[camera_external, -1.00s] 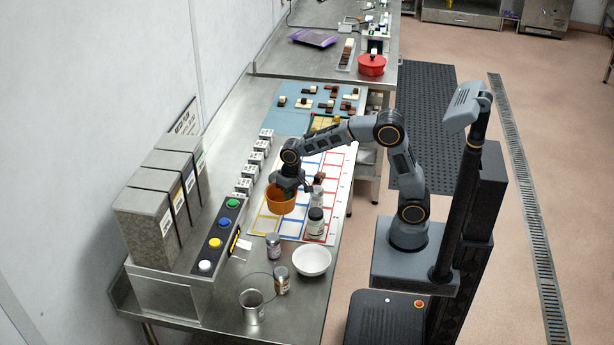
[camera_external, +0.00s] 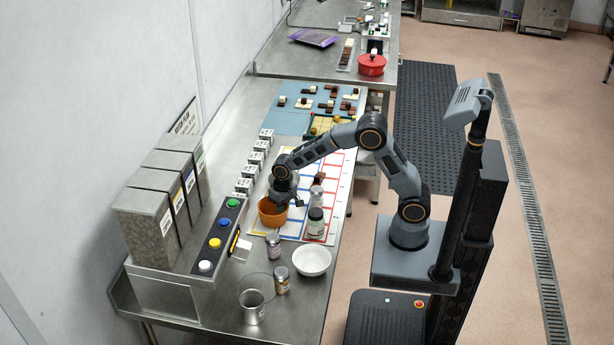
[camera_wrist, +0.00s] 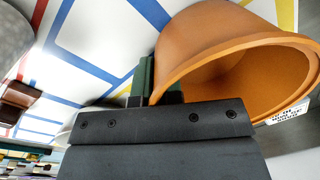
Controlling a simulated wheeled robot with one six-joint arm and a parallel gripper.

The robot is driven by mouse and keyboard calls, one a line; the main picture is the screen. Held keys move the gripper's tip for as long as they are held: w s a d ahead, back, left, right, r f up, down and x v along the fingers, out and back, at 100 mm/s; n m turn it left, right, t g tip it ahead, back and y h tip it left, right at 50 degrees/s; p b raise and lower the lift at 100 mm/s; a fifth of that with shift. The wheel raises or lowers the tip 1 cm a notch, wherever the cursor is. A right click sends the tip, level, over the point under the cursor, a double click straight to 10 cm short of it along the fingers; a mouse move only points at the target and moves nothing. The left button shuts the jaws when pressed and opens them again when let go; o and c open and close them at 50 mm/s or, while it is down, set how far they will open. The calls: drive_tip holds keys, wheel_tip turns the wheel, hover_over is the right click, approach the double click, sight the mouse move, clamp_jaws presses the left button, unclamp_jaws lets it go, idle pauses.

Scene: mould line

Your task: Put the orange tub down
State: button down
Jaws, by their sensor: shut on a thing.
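The orange tub (camera_external: 271,214) is at the left edge of the white mat with coloured grid lines (camera_external: 290,233), low at its surface. I cannot tell whether its base touches the mat. My gripper (camera_external: 284,199) is shut on the tub's rim from above.
Jars (camera_external: 316,224) stand on the mat to the right. A button panel (camera_external: 217,240) is at left.

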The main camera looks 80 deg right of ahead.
drive_tip(key=shift+f, duration=0.2)
drive_tip(key=c, duration=1.3)
unclamp_jaws()
drive_tip(key=shift+o, duration=0.2)
wheel_tip(320, 180, up, 12)
drive_tip(key=s+r+n+t, duration=0.1)
drive_tip(key=s+n+t, duration=0.2)
drive_tip(key=s, duration=1.9)
drive_tip(key=n, duration=0.3)
drive_tip(key=shift+d+h, duration=0.3)
drive_tip(key=shift+h, duration=0.1)
